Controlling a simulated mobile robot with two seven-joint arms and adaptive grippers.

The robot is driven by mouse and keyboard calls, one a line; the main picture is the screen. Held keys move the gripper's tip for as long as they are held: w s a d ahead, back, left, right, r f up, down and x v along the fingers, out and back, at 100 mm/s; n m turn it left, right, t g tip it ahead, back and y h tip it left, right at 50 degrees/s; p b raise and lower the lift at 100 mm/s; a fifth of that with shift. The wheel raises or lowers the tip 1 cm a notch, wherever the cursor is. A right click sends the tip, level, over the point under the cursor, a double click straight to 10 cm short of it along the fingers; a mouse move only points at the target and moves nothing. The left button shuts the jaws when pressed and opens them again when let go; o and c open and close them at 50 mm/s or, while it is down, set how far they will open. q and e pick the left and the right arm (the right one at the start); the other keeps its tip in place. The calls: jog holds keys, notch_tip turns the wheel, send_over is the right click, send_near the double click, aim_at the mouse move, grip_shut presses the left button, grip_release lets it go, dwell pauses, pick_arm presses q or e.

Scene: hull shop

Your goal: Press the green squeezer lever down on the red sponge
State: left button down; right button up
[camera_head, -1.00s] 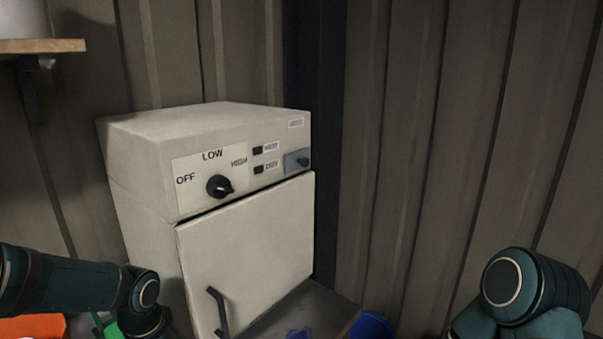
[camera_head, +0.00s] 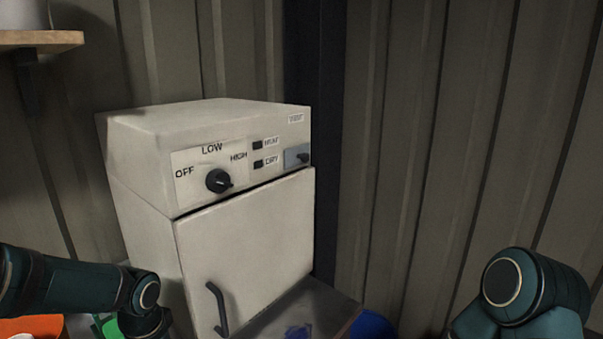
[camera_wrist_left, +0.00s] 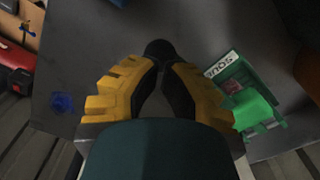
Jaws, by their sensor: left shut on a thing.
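The green squeezer (camera_wrist_left: 262,112) stands at the right in the left wrist view, with a white label along its edge. A small reddish patch, perhaps the red sponge (camera_wrist_left: 232,88), shows inside it. A bit of green (camera_head: 110,327) shows beside my left arm in the head view. My left gripper (camera_wrist_left: 160,62) has yellow and black fingers that close together on a dark round knob (camera_wrist_left: 159,48), left of the squeezer body. I cannot see whether the knob joins the squeezer's lever. My right gripper is out of view; only its arm shows.
A white oven-like cabinet (camera_head: 245,245) with a dial and handle stands in front. An orange thing (camera_head: 30,327) is at lower left, a blue one (camera_head: 370,326) at bottom centre. A blue blob (camera_wrist_left: 62,103) and a red thing (camera_wrist_left: 14,78) lie left in the wrist view.

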pick_arm(q)
jog(key=shift+f+b, duration=0.9)
jog(key=shift+f, duration=0.4)
jog(key=shift+s+f, duration=0.15)
jog(key=shift+f, duration=0.05)
dwell(1.7)
jog(key=shift+r, duration=0.1)
jog(key=shift+r+p, duration=2.05)
jog(key=shift+r, duration=0.7)
jog(key=shift+r+p, duration=1)
jog(key=shift+r, duration=0.3)
